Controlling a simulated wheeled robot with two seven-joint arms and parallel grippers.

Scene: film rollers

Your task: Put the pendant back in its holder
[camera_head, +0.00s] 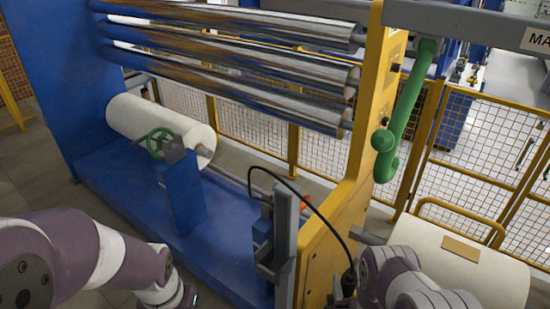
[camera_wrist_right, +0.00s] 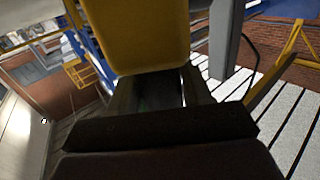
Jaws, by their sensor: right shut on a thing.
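My right gripper (camera_wrist_right: 155,95) is shut on the pendant, a yellow block (camera_wrist_right: 140,35) with a rounded lower edge that fills the top of the right wrist view. In the head view the pendant is mostly hidden by my right wrist. Its black cable (camera_head: 323,217) arches from the grey post (camera_head: 284,245) down to a dark end (camera_head: 348,280) beside that wrist. I cannot make out the holder clearly; a small grey bracket (camera_head: 268,262) sits low on the post. My left arm enters at bottom left, its fingers out of frame.
A yellow machine upright (camera_head: 362,130) carries metal rollers (camera_head: 240,65) and stands close to my right wrist. A white film roll (camera_head: 160,128) and green handwheel (camera_head: 160,143) are at left on the blue base (camera_head: 110,175). Another roll (camera_head: 470,262) lies at right, before mesh fencing (camera_head: 480,140).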

